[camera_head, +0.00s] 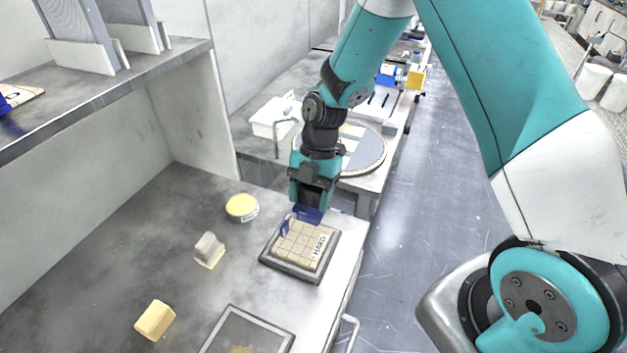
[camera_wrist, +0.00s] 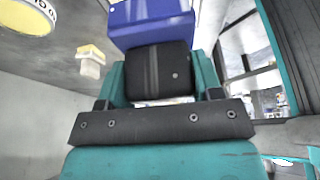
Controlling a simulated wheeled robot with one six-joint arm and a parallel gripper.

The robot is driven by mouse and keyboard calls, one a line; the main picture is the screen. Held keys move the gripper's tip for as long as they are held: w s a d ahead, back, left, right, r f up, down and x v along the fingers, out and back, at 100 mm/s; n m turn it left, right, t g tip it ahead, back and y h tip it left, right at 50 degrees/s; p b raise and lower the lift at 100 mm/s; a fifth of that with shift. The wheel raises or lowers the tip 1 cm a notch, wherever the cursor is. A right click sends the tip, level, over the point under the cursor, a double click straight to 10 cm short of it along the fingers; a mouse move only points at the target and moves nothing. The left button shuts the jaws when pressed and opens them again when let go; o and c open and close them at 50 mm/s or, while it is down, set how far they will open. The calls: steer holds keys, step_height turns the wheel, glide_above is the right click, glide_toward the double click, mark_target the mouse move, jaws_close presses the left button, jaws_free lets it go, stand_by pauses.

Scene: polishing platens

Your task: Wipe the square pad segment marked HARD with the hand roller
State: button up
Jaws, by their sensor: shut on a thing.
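The square pad segment marked HARD (camera_head: 302,243) is a tan, gridded pad in a dark square frame near the bench's right edge in the head view. My gripper (camera_head: 312,202) is above the far side of that pad, pointing down. It is shut on the hand roller (camera_head: 307,214), whose blue part shows below the jaws at the pad's far edge. The blue part also shows large in the wrist view (camera_wrist: 150,22). I cannot tell whether the roller touches the pad. The jaws hide the held part of the roller.
A round yellow-topped pad (camera_head: 242,207), a grey-and-cream block (camera_head: 209,249) and a yellow block (camera_head: 155,319) lie left of the square pad. A second dark-framed square (camera_head: 265,325) is at the front. A sink-like white tub (camera_head: 272,118) and a round platen (camera_head: 372,150) stand behind.

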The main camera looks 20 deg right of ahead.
steer(key=shift+r+p, duration=0.5)
steer(key=shift+r, duration=0.65)
steer(key=shift+f, duration=0.1)
